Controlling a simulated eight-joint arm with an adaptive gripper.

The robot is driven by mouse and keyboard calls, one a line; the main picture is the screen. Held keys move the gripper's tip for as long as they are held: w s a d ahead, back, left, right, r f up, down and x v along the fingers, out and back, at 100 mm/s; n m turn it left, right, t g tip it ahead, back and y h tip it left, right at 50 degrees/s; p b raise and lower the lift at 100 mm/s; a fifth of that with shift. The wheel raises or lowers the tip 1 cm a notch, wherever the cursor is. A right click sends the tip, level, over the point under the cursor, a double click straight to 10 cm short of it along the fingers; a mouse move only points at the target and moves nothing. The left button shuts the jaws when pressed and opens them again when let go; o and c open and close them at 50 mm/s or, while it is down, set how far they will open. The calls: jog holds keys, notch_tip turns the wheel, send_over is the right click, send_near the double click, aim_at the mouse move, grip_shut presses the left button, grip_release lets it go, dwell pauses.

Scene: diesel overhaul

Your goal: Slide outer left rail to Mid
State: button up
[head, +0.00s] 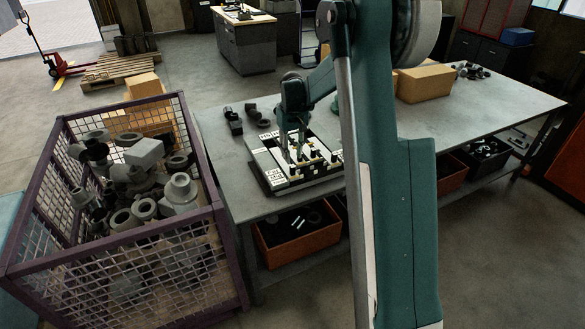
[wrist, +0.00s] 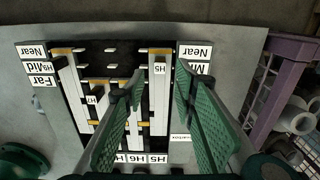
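A board (head: 268,160) with white rails, black slots and label plates lies on the grey table. In the wrist view it shows from above, with long white rails at its left (wrist: 72,92) and right (wrist: 160,98). Labels reading Near, Mid and Far stand at its left side; Near and a partly hidden M label stand at its right. I cannot tell which rail is the outer left one. My gripper (wrist: 160,78) is open above the board, its green fingers on either side of the right white rail; contact cannot be told. The fingers hide part of the board.
A purple wire crate (head: 180,235) full of metal parts stands left of the table (head: 470,110). Dark parts (head: 233,120) lie behind the board. A cardboard box (head: 425,83) sits farther right. Orange bins (head: 300,240) are on the shelf below.

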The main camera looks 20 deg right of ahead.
aim_at(292, 166)
jog(key=shift+f, duration=3.8)
